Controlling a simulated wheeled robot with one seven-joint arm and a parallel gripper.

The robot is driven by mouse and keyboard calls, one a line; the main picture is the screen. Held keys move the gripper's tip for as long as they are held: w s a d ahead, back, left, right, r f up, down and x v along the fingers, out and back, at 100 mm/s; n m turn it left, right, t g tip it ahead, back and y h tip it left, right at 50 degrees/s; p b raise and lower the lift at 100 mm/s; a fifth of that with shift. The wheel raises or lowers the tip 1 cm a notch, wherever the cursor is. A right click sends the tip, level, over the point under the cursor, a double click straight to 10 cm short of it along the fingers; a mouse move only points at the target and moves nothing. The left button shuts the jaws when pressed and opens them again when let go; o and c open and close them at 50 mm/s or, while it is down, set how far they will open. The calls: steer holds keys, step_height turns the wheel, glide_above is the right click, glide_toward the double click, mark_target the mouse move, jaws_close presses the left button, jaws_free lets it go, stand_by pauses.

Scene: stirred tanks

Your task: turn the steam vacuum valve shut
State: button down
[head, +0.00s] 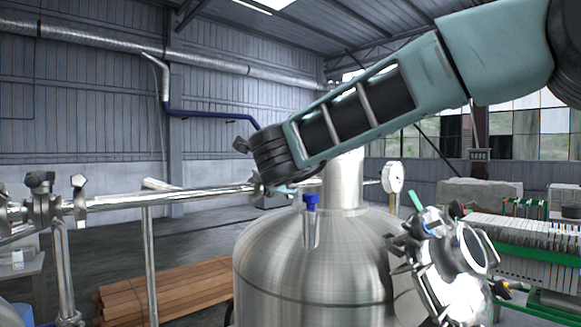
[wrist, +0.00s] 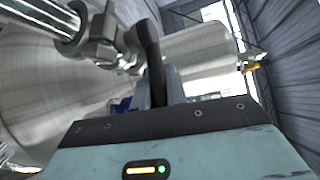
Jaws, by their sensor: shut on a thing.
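The steam vacuum valve shows in the wrist view as a metal body (wrist: 104,36) at the end of a shiny pipe, with a dark lever handle (wrist: 149,48) standing beside it. My gripper (wrist: 158,88) is shut on this handle, with a grey finger on each side of it. In the head view my gripper (head: 272,188) is at the right end of the horizontal pipe, in front of the tank's neck. There my own wrist hides most of the valve and its handle, so I cannot tell the handle's angle.
The big steel tank (head: 300,260) stands just below my gripper, with a blue-capped fitting (head: 311,202) close by. The horizontal pipe (head: 165,198) runs left to several clamps. A gauge (head: 393,177) and a shiny fitting (head: 450,265) are at right. Planks (head: 165,290) lie on the floor.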

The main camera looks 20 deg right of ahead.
stand_by(0.3)
steer(key=c, duration=1.7)
jaws_free()
steer(key=shift+s+a+b, duration=0.25)
steer(key=shift+s+b, duration=0.15)
steer(key=shift+s, duration=0.1)
steer(key=b+v, duration=0.6)
steer(key=v, duration=1)
steer(key=shift+b, duration=0.35)
steer(key=shift+s+a+r, duration=0.1)
steer(key=shift+r, duration=0.05)
